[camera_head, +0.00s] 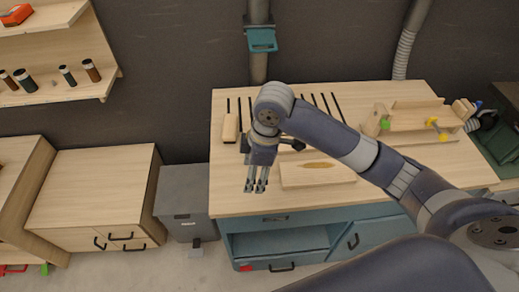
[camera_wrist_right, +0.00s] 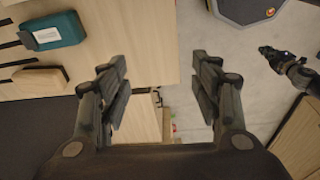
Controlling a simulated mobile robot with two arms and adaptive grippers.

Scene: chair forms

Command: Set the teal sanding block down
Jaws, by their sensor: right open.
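The teal sanding block (camera_wrist_right: 55,32), with a pale label, lies on the wooden bench top at the upper left of the right wrist view. It stands apart from my fingers. In the head view it does not show; my right wrist covers that part of the bench. My right gripper (camera_head: 257,187) points down near the bench's front left; in its wrist view (camera_wrist_right: 160,85) the fingers are wide apart with nothing between them. My left gripper (camera_wrist_right: 272,53) appears small over the floor in the wrist view; its jaws are unclear.
The workbench (camera_head: 235,200) has dark slots. A tan block (camera_head: 230,128) lies left of my wrist and beside the teal block (camera_wrist_right: 33,80). A flat board (camera_head: 320,181) lies right of my gripper. A wooden fixture (camera_head: 415,125) stands right. A grey bin (camera_head: 180,190) stands left.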

